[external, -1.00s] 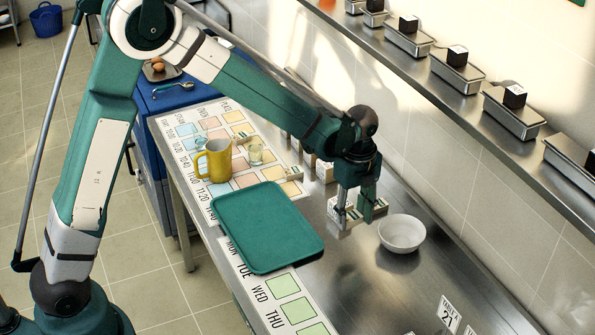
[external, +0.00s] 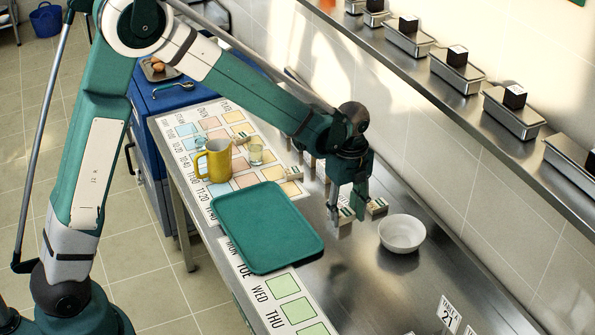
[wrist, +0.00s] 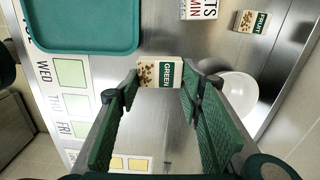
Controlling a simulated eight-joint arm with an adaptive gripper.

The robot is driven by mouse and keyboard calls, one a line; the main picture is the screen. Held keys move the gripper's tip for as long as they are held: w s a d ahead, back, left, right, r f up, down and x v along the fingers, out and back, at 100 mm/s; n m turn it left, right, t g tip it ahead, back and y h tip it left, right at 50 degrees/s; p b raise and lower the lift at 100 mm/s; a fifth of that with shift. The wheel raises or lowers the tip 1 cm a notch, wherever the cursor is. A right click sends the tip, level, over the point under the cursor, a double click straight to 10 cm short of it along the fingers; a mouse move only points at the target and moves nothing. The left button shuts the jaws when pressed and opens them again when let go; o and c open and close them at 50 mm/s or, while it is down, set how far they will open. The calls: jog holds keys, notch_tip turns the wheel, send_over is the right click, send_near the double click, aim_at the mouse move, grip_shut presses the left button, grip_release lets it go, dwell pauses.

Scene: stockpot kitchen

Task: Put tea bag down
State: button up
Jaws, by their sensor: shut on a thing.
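The tea bag is a small white packet (wrist: 162,74) marked GREEN with a brown picture, between my fingertips in the wrist view. In the external view the packet (external: 345,213) shows at the fingertips, partly covered. My gripper (external: 349,214) is shut on it, pointing down over the steel counter, right of the green tray. In the wrist view the gripper (wrist: 160,78) has a finger at each side of the packet. I cannot tell whether the packet touches the counter.
The green tray (external: 268,228) lies left of my gripper, the white bowl (external: 402,234) to its right. Bare counter shows beyond the tray and bowl.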

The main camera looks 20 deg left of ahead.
jog(key=s+a, duration=0.1)
jog(key=a, duration=1.1)
jog(key=b, duration=0.2)
send_over(259, 239)
jog(key=shift+d+r+m, duration=0.1)
jog(key=shift+r+m, duration=0.15)
jog(key=shift+m, duration=0.15)
jog(key=shift+f, duration=0.1)
jog(key=shift+f, duration=2.85)
jog(key=shift+f, duration=0.1)
jog(key=shift+f+b, duration=0.35)
jog(key=shift+f, duration=1.6)
jog(key=shift+f, duration=0.2)
